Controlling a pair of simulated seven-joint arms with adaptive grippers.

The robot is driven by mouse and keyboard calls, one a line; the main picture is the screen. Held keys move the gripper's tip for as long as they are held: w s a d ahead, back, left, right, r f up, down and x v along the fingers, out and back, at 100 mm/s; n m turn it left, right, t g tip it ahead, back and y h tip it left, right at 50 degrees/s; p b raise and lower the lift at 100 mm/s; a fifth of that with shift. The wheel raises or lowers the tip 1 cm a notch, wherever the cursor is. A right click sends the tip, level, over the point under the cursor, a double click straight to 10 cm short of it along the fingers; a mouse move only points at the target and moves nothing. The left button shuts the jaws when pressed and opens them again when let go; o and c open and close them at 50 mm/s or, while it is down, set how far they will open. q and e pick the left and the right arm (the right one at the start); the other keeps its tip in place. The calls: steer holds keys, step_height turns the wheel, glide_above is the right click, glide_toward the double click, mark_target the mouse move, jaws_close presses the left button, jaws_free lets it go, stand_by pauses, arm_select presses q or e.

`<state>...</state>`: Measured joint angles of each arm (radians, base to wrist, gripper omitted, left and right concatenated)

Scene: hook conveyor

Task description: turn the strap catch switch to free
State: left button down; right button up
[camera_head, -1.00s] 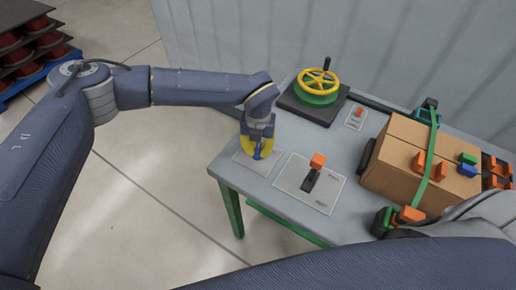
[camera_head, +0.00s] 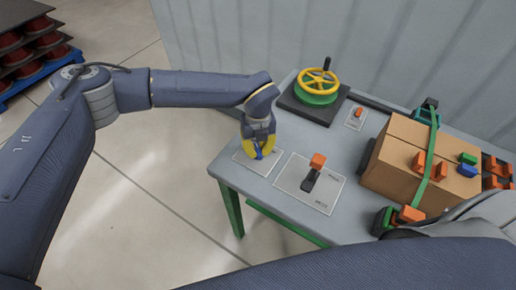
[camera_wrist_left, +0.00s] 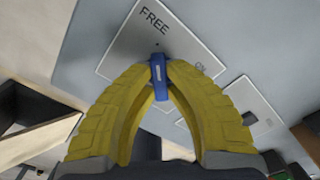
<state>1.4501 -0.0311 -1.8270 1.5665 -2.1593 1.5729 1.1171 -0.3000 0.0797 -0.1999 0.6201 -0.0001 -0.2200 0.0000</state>
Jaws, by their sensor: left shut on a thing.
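The strap catch switch (camera_wrist_left: 157,72) is a blue knob on a light plate (camera_wrist_left: 119,62). The word FREE is printed on the plate in the left wrist view. In the head view the plate (camera_head: 240,157) lies at the left corner of the table, with the blue knob (camera_head: 259,153) partly hidden by my fingers. My left gripper (camera_head: 260,151) points down over the plate. Its yellow fingers (camera_wrist_left: 158,72) are shut on the blue knob, one on each side. My right gripper does not show; only part of my right arm fills the bottom right.
A second plate with an orange-topped lever (camera_head: 317,161) is just right of the left gripper. A yellow and green handwheel (camera_head: 318,83) stands behind. A cardboard box (camera_head: 392,160) with a green strap (camera_head: 429,158) is at the right. The table's left edge is close.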

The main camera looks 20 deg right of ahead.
mark_target(258, 149)
arm_select(q)
steer(key=c, duration=1.4)
jaws_free()
steer(key=shift+r, duration=0.1)
step_height(258, 149, up, 12)
